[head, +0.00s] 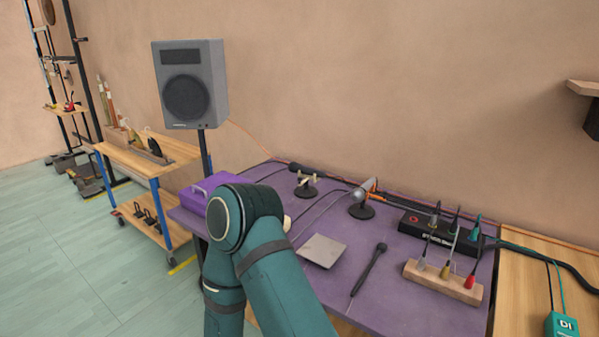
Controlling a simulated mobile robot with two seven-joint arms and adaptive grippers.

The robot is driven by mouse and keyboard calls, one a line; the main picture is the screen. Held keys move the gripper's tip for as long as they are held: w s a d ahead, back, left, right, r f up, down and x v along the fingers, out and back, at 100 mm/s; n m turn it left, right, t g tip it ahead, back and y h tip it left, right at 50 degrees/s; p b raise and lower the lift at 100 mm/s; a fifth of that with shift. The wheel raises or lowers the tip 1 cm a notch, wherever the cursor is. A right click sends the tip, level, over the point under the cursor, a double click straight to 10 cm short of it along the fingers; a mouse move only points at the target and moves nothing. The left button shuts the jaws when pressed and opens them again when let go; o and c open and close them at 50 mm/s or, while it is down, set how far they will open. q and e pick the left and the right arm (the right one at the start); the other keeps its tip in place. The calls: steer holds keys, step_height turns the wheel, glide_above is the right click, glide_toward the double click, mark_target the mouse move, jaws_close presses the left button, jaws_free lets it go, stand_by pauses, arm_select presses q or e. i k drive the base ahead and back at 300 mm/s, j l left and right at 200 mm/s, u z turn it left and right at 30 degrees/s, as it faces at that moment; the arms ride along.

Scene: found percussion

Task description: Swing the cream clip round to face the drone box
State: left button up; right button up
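A small dark desk stand (306,190) with a cream clip (309,180) on top stands near the back of the purple table, left of the middle. Which way the clip faces is too small to tell. I cannot tell for certain which thing is the drone box; a purple box with a handle (199,191) sits at the table's left end, partly hidden by my teal arm. A small cream piece beside my elbow is mostly hidden. Neither gripper shows; only a bent arm of mine rises in front of the table, well short of the clip.
On the purple table (408,310) are a grey square plate (322,251), a black microphone (372,265), a grey microphone on a stand (362,200), a black box (440,231) and a wooden block with coloured plugs (443,280). A speaker (190,87) stands behind left.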

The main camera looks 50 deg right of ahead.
mark_target(314, 178)
steer(key=i+z, duration=0.25)
steer(key=z, duration=0.2)
steer(key=i+j+z, duration=0.2)
steer(key=z, duration=0.25)
steer(key=i+j+z, duration=0.2)
steer(key=z, duration=0.3)
steer(key=i+j+z, duration=0.15)
steer(key=j+z, duration=0.3)
steer(key=i+j+z, duration=0.1)
steer(key=j+z, duration=0.15)
steer(key=z, duration=0.2)
